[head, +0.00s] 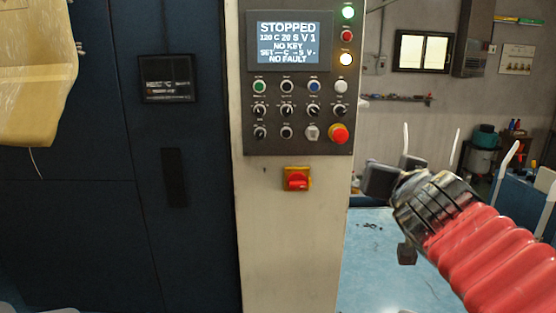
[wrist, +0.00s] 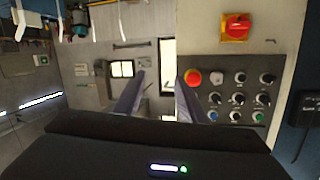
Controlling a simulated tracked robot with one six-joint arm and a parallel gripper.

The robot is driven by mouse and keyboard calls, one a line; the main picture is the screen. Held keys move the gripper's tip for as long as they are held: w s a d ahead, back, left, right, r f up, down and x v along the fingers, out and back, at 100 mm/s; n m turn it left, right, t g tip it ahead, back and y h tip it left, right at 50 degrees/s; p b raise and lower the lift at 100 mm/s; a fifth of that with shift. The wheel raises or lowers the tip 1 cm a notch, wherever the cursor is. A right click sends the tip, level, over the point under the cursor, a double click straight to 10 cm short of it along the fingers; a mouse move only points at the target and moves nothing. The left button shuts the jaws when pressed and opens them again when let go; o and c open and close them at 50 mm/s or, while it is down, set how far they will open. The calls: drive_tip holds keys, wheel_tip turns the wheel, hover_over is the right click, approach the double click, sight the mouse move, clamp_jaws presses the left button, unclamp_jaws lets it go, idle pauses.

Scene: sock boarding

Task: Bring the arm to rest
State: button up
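My gripper (head: 392,172) is in front of the blue table, just right of the cream machine column in the head view. My arm, in a red ribbed sleeve, reaches up to it from the lower right. In the wrist view the two dark fingers of my gripper (wrist: 159,82) stand apart, with the far wall and a bright opening between them. Nothing is held. The control panel (head: 298,138) is on the column, left of and above my gripper. Its screen (head: 288,42) reads STOPPED, NO KEY and NO FAULT.
A red emergency button (head: 338,134) and a red rotary switch (head: 297,180) project from the column. The blue table (head: 385,270) lies right of it, with upright white forms (head: 504,160) behind my arm. A yellowish hanging sheet (head: 35,75) is at the far left.

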drive_tip(key=s+d+f+n+g, duration=0.15)
drive_tip(key=s+f+g, duration=0.25)
drive_tip(key=f, duration=0.5)
drive_tip(key=s+a+f+n+g+y, duration=0.1)
drive_tip(key=s+a+f+g, duration=0.2)
drive_tip(key=s+f, duration=0.5)
drive_tip(key=s+a+f+n+g+y, duration=0.1)
drive_tip(key=s+a+f+g, duration=0.2)
drive_tip(key=s+f, duration=0.5)
drive_tip(key=shift+s+a+f+n+y, duration=0.4)
drive_tip(key=shift+a+f, duration=0.25)
drive_tip(key=shift+a, duration=0.1)
drive_tip(key=shift+c, duration=0.6)
